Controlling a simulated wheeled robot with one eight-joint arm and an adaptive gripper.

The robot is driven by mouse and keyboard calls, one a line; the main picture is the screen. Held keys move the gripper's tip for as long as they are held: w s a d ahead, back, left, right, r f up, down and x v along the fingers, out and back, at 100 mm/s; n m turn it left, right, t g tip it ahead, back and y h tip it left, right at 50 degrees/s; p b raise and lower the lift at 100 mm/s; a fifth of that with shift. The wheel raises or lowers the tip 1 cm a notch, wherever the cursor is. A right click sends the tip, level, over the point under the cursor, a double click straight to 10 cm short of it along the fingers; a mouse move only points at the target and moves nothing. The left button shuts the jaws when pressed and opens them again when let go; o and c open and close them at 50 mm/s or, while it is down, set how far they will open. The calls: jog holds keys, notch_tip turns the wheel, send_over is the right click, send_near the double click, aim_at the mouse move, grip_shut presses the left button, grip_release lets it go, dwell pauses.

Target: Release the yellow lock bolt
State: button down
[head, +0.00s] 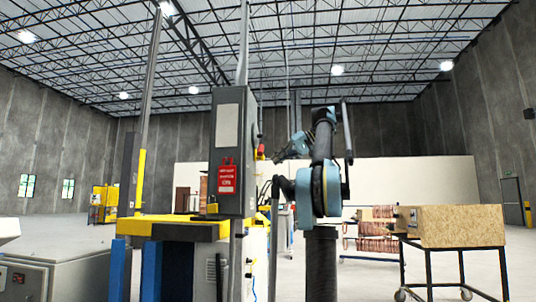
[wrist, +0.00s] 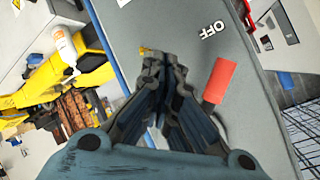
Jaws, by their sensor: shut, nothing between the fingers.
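A small yellow piece, which looks like the lock bolt (wrist: 146,50), shows in the wrist view at the fingertips, on the grey face of a switch box (wrist: 190,30). Most of it is hidden behind the fingers. My gripper (wrist: 163,60) is shut and empty, its tips just right of the yellow piece; I cannot tell whether they touch. A red lever (wrist: 219,80) is right of the fingers, below an upside-down "OFF" label (wrist: 213,29). In the head view the tall grey box (head: 229,150) stands left of my arm, with small red and yellow parts on its right side.
A yellow machine frame (head: 175,227) stands left of the box, with blue posts below. A wooden crate on a wheeled cart (head: 450,226) and a rack of copper tubes (head: 374,240) are to the right. In the wrist view a white bottle (wrist: 66,45) stands at left.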

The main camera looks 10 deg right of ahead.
jog(key=w+d+r+n+t+y, duration=0.2)
jog(key=d+r, duration=0.5)
jog(key=r, duration=0.4)
jog(key=shift+w+t+y, duration=0.3)
jog(key=shift+w+y, duration=0.1)
jog(key=shift+w, duration=0.25)
jog(key=shift+a+f, duration=0.1)
jog(key=shift+a, duration=0.05)
jog(key=w+a+f, duration=0.3)
jog(key=a+f, duration=0.2)
jog(key=a, duration=0.4)
jog(key=shift+a+f, duration=0.3)
jog(key=shift+f, duration=0.05)
